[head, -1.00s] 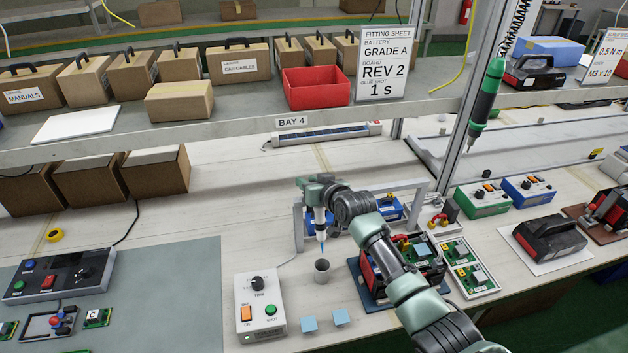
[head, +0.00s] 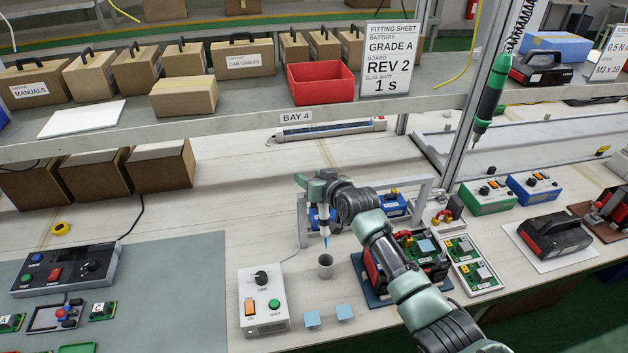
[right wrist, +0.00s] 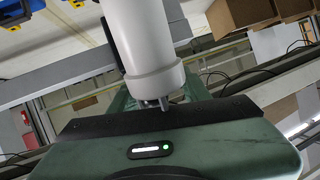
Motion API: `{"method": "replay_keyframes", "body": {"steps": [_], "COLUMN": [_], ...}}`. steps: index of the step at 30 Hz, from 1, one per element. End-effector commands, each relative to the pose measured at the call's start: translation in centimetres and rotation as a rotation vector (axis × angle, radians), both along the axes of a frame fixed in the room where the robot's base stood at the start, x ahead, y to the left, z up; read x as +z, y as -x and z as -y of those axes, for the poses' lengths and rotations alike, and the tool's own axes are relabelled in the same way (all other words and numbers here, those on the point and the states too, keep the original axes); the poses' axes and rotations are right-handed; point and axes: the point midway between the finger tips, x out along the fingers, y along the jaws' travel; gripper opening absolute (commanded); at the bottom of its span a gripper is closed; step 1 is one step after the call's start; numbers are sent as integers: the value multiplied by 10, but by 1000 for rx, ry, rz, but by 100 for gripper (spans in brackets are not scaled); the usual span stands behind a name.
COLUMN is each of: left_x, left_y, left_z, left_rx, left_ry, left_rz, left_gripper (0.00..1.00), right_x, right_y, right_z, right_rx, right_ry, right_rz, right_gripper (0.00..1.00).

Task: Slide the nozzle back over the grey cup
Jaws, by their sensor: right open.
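The nozzle (head: 323,226) is a white barrel with a thin blue tip, hanging upright from the grey frame. Its tip is just above the grey cup (head: 325,268) in the head view; the exact offset in depth is hard to judge. The cup stands upright on the bench. My right gripper (head: 318,190) is open at the top of the nozzle barrel. In the right wrist view, the white barrel (right wrist: 150,55) stands close before the gripper's green housing; whether they touch is unclear. The fingertips are mostly hidden. My left gripper is out of view.
A white control box (head: 263,300) with knob and buttons stands left of the cup. Two blue pads (head: 312,319) lie in front. A red and black battery unit with a board (head: 420,252) sits right, partly behind my arm. The grey frame (head: 303,222) stands around the nozzle.

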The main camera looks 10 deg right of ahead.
Motion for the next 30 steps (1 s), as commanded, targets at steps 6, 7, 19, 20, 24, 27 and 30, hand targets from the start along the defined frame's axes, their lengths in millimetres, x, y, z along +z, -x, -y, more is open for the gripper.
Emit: {"method": "replay_keyframes", "body": {"steps": [6,7,19,20,24,27,30], "left_x": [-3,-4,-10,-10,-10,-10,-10], "left_y": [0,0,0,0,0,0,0], "left_z": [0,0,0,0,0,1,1], "left_rx": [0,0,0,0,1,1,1], "left_ry": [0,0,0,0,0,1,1], "left_rz": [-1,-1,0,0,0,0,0], "left_gripper": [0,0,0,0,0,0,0], "right_x": [8,10,27,27,28,28,28], "right_y": [23,27,65,65,66,66,66], "right_z": [7,8,18,19,19,19,19], "right_rx": [1,1,2,2,1,1,1], "right_ry": [2,2,2,2,1,1,1], "right_rz": [2,1,0,0,-1,-1,-1], "right_gripper": [47,47,47,47,47,47,47]}}
